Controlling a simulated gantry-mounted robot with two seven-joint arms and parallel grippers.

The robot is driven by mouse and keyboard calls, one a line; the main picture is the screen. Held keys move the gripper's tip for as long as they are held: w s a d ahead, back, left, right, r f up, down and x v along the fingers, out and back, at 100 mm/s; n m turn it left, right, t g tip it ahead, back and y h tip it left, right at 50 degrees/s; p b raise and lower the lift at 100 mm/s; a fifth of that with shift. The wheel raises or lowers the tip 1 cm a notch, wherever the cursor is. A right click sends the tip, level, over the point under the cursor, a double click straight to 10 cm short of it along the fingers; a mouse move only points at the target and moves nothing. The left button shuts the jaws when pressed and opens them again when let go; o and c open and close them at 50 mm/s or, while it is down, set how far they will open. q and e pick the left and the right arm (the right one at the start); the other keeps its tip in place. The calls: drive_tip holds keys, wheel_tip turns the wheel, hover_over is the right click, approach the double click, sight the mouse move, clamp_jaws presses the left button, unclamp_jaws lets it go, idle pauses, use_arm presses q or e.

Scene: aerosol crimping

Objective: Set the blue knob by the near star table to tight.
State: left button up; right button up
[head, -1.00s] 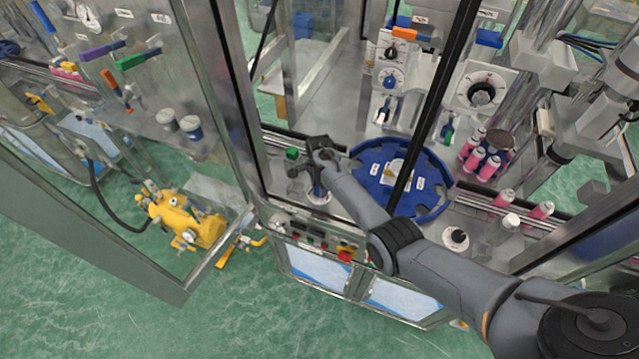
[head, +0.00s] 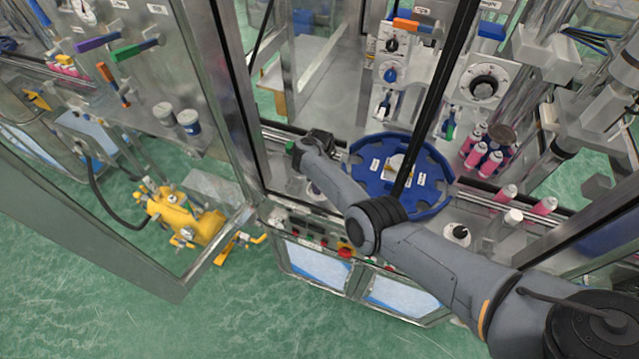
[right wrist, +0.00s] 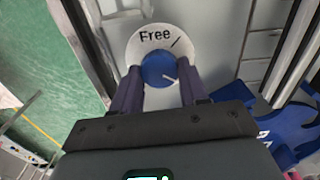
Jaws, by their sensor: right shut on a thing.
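The blue knob (right wrist: 158,70) shows in the right wrist view on a round white dial (right wrist: 147,40) that bears the word "Free" and a dark tick line. A white mark on the knob points toward the lower right of that picture. My right gripper (right wrist: 159,72) has a finger on each side of the knob and is shut on it. In the head view my right arm reaches over the near blue star table (head: 436,199) to its left side, and the arm hides the knob and fingertips. My left gripper is not in view.
Another blue knob (head: 390,73) sits on a panel behind the star table. Pink cans (head: 489,164) stand to the right. A dark door-frame post crosses in front of the table. A control strip with a red button (head: 345,253) runs along the machine's front.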

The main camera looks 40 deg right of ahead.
drive_tip(key=shift+m+b, duration=0.3)
drive_tip(key=shift+m, duration=0.5)
drive_tip(key=o, duration=1.1)
drive_tip(key=shift+c, duration=0.2)
wheel_tip(320, 180, up, 11)
drive_tip(key=p, duration=0.2)
drive_tip(key=shift+p, duration=0.4)
drive_tip(key=shift+f, duration=0.1)
